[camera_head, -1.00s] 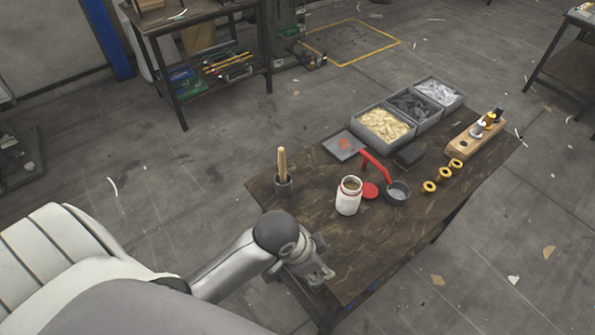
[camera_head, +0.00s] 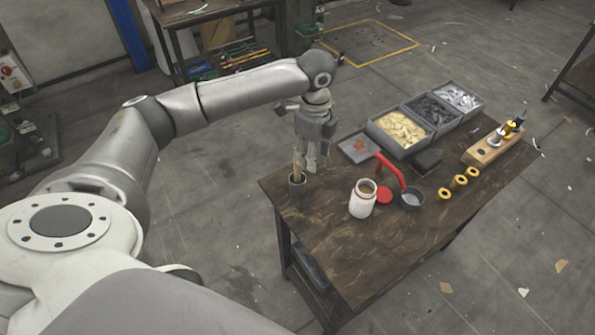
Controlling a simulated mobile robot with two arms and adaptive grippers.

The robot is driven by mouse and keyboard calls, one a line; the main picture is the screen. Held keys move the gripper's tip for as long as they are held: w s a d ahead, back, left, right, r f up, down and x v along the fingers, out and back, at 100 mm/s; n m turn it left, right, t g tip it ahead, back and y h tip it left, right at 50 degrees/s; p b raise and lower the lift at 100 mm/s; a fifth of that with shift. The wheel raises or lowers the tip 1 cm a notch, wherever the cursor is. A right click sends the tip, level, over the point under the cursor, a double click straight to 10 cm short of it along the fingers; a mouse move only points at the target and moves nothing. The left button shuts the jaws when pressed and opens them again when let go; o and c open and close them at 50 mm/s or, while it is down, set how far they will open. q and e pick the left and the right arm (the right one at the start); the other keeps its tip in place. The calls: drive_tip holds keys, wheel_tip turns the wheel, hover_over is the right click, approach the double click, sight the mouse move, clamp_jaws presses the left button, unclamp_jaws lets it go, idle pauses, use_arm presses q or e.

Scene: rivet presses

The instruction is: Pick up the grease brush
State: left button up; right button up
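The grease brush (camera_head: 296,163) stands upright with its wooden handle up in a dark cup (camera_head: 297,187) at the table's left corner. Its bristle end is hidden in the cup. My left gripper (camera_head: 314,168) points down right beside the handle, with its body above the cup. The handle's upper end meets the gripper's outline, and I cannot tell whether the fingers touch it or how far apart they are. My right gripper is not in view.
Grey bins (camera_head: 400,152) line the back. Yellow rings (camera_head: 459,183) and a wooden block (camera_head: 490,150) are farther right. The table's front is clear.

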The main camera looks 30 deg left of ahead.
use_arm(q)
drive_tip(key=w+a+r, duration=0.1)
drive_tip(key=a+r, duration=0.3)
drive_tip(key=p, duration=0.3)
hover_over(298, 180)
drive_tip(key=f, duration=1)
drive_tip(key=shift+w+a+f, duration=0.15)
drive_tip(key=shift+w+f, duration=0.1)
drive_tip(key=shift+w, duration=0.05)
drive_tip(key=shift+f, duration=0.3)
clamp_jaws()
